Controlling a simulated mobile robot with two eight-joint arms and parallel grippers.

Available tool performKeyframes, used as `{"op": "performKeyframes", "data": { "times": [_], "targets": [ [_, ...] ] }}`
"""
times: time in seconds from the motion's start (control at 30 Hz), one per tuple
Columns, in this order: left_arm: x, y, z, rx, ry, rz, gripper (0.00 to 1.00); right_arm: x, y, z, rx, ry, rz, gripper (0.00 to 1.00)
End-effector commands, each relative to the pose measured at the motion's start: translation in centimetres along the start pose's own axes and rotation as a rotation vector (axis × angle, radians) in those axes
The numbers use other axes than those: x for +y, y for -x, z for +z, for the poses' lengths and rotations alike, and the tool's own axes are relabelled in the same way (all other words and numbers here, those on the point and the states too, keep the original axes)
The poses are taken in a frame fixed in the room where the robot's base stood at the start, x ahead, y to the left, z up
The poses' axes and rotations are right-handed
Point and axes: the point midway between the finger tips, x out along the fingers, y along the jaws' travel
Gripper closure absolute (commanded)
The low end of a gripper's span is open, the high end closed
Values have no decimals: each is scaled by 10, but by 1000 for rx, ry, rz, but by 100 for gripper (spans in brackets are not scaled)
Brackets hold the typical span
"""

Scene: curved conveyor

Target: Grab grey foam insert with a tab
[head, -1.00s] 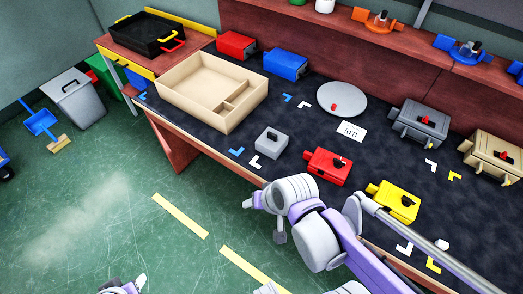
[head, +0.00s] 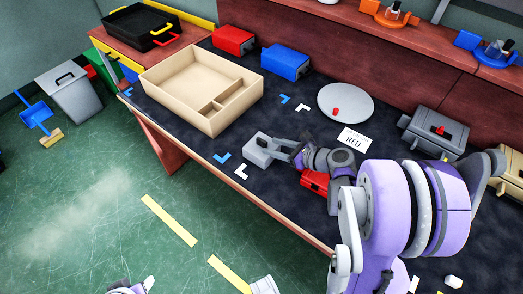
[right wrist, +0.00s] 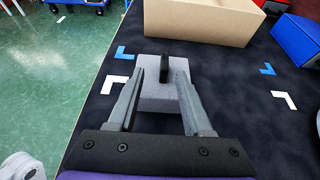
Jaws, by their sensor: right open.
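The grey foam insert (head: 259,152) is a small light-grey block on the dark table mat, in front of the beige box. In the right wrist view the insert (right wrist: 160,97) has a dark upright tab (right wrist: 167,66) on top. My right gripper (head: 282,147) is at the insert, coming from the right. In the right wrist view my right gripper (right wrist: 158,82) is open, its two fingers on either side of the insert's near part, with the tab between and beyond the tips. I cannot tell whether the fingers touch it. My left gripper (head: 140,286) shows only slightly at the bottom edge; its jaws are unclear.
The beige compartment box (head: 150,82) stands behind and left of the insert. A red block (head: 315,181) is partly hidden under my right arm. A blue block (head: 285,63) and a grey round plate (head: 362,104) stand farther back. Blue and white corner marks lie flat nearby.

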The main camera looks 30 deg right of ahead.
Motion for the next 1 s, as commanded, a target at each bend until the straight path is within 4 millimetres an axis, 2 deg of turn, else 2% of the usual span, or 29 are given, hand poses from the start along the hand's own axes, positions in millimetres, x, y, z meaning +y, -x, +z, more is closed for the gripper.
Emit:
{"op": "performKeyframes", "data": {
  "times": [0.17, 0.43, 0.73, 0.77, 1.0],
  "targets": [
    [0, -1, 1, 0, 0, 0, 50, -1, -14, 0, 0, 1, 2, 50],
    [0, -3, 2, -1, 0, 0, 50, -6, -52, -2, 1, 2, 2, 50],
    [0, -3, 2, -1, 0, 0, 50, -6, -58, -1, 2, 2, 0, 50],
    [0, -3, 2, -1, 0, 0, 50, -6, -58, -1, 2, 2, 0, 52],
    [0, -3, 2, -1, 0, 0, 50, -6, -58, -1, 2, 2, 0, 95]
  ]
}}
